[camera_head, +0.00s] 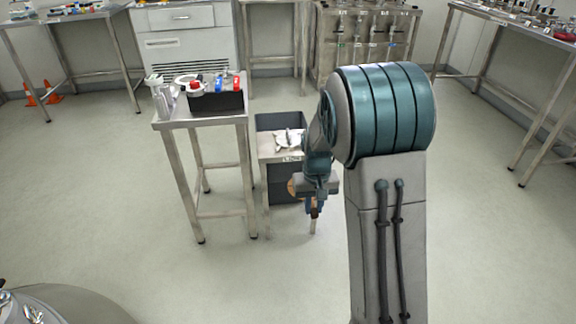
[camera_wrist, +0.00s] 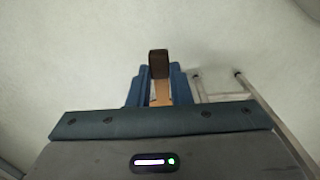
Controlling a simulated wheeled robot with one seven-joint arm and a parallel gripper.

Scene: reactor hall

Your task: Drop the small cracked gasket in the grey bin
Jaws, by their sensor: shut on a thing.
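My gripper (camera_head: 314,208) hangs low to the right of the small steel stand, apart from it, fingers pointing down. In the wrist view my gripper (camera_wrist: 159,98) has its blue fingers shut on a small dark brown and tan piece (camera_wrist: 158,64). Its shape is mostly hidden, and I cannot tell from its surface whether it is the cracked gasket. A dark grey bin (camera_head: 268,121) shows at the small stand, just left of my arm. A crumpled white thing (camera_head: 287,139) lies at it, and a label shows on the front edge. My arm hides its right part.
A steel table (camera_head: 205,119) left of the bin holds a black box (camera_head: 216,103), a spray bottle (camera_head: 160,97) and colourful small items. Steel stand legs (camera_wrist: 262,105) show right of the fingers in the wrist view. The floor in front is clear. Benches line the walls.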

